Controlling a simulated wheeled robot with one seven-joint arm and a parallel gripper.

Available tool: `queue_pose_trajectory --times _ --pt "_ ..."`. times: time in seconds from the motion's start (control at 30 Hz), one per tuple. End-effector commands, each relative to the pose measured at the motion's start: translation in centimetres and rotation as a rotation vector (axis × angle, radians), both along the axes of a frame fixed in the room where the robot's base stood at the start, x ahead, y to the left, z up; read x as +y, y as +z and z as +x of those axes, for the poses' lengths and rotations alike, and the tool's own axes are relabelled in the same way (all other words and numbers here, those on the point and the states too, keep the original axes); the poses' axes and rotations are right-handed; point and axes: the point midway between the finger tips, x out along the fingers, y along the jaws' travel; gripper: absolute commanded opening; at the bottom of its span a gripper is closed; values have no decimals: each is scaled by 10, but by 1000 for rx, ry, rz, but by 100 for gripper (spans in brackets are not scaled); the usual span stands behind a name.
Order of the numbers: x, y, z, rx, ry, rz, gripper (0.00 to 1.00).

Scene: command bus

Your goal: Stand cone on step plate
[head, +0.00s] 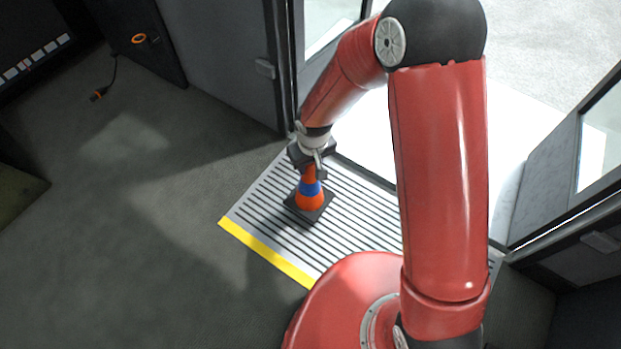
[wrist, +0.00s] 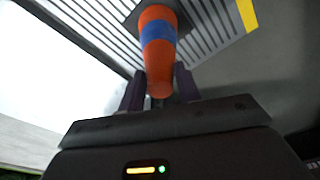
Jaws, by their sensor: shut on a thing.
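The cone (head: 310,199) is orange with a blue band and a dark square base. In the head view it is upright over the step plate (head: 262,218), a ribbed grey plate with a yellow edge strip. My gripper (head: 312,172) is above it and shut on the cone's top. In the wrist view the cone (wrist: 158,50) runs up from between the two fingers of my gripper (wrist: 160,88), with its base toward the ribbed plate (wrist: 85,28). I cannot tell whether the base touches the plate.
An open doorway with a bright floor (head: 362,135) lies behind the plate. A door panel (head: 560,150) stands at the right. A dark cabinet (head: 140,40) is at the upper left, with a cable (head: 108,85) on the floor by it. The grey floor (head: 130,220) at the left is clear.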

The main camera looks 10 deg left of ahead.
Motion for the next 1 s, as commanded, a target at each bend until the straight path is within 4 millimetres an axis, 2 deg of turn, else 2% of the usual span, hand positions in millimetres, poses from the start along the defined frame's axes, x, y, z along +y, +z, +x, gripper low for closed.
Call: queue_pose_trajectory --times 0.03,0.27,0.53,0.9,0.93,1.0 --pt "0 -10 0 1 1 -1 0" --pt "0 -26 0 -1 1 1 0" --pt "0 -63 0 0 1 0 0" --pt "0 -68 0 -2 0 1 0" --pt "0 -67 0 -1 0 1 36" --pt "0 -66 0 -1 0 1 45"
